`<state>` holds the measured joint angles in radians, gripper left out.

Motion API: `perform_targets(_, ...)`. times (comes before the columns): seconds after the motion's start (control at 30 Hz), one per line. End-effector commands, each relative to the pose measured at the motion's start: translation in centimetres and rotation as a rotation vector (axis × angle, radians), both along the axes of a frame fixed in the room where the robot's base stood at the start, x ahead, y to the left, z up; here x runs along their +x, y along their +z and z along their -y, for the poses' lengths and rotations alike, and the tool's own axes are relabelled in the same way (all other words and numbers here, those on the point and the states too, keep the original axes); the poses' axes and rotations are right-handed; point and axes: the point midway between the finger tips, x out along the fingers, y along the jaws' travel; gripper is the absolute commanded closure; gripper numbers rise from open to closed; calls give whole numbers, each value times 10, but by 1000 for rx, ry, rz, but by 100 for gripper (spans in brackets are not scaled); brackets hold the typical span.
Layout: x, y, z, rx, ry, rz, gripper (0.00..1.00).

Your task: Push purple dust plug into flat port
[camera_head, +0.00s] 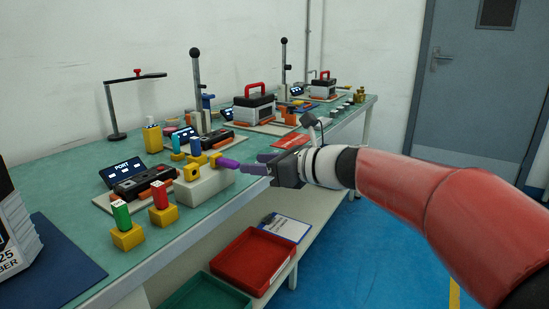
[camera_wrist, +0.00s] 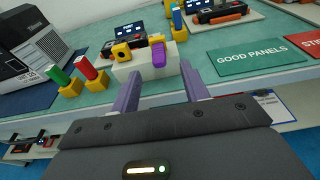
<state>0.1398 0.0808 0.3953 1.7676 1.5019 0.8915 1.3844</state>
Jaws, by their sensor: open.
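The purple dust plug (camera_head: 229,163) sticks out from the right-hand yellow port (camera_head: 215,158) on a white block (camera_head: 205,187). In the wrist view the plug (camera_wrist: 158,53) is at the front of that port, and how deep it sits cannot be told. The left yellow port (camera_wrist: 121,52) shows a round dark opening. My gripper (camera_head: 258,163) is open and empty, just right of the plug and apart from it. In the wrist view its two purple fingers (camera_wrist: 160,84) are spread, with the plug beyond and between them.
Green (camera_head: 121,215) and red (camera_head: 159,195) plugs stand in yellow blocks to the left. A port tester (camera_head: 143,182) lies behind the white block. A red tray (camera_head: 252,262) is below the bench. A green good-panels mat (camera_wrist: 255,57) lies right of the block.

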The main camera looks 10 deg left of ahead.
Motion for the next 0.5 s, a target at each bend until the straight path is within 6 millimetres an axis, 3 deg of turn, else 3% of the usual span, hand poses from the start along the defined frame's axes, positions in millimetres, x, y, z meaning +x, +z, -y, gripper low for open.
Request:
perform_targets(0.3, 17, -10, -44, -2, 3, 0, 55)
perform_targets(0.5, 24, -14, -61, -4, 2, 2, 55)
